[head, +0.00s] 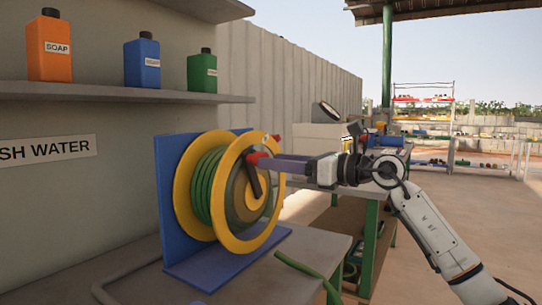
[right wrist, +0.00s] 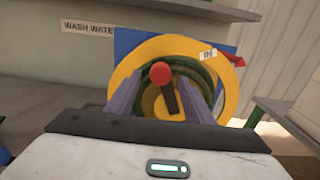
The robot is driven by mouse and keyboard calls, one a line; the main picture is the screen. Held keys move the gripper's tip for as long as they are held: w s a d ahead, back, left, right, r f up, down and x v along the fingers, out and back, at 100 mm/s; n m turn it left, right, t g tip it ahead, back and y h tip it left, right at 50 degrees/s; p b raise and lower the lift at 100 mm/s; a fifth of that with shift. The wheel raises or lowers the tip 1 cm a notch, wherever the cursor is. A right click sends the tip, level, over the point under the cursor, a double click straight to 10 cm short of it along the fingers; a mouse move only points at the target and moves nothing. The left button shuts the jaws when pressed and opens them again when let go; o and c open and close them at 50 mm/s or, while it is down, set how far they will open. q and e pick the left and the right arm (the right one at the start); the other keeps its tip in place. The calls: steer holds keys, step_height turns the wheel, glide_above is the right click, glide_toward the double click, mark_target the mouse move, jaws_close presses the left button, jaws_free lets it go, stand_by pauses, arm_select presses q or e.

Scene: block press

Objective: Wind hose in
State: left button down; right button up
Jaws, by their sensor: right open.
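The hose reel has yellow discs (head: 181,190) on a blue bracket (head: 172,215) and stands on the bench at the wall. Green hose (head: 203,188) is coiled between the discs, and a loose green end (head: 305,272) hangs over the bench's front edge. The dark crank ends in a red knob (right wrist: 160,72). My right gripper (head: 262,163) is at the crank; in the right wrist view its fingers (right wrist: 163,100) stand apart on either side of the crank and knob. Contact cannot be told. A white "IN" label (right wrist: 208,55) with a red arrow (right wrist: 231,59) is on the rim. My left gripper is not seen.
A shelf (head: 120,94) above holds orange (head: 49,50), blue (head: 142,62) and green (head: 202,72) soap bottles. A grey pipe (head: 125,275) lies on the bench left of the reel. A green-legged table (head: 371,230) stands behind my right arm. Open floor lies at the right.

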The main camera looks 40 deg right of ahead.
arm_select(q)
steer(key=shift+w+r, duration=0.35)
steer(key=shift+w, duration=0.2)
arm_select(e)
steer(key=shift+x, duration=1.1)
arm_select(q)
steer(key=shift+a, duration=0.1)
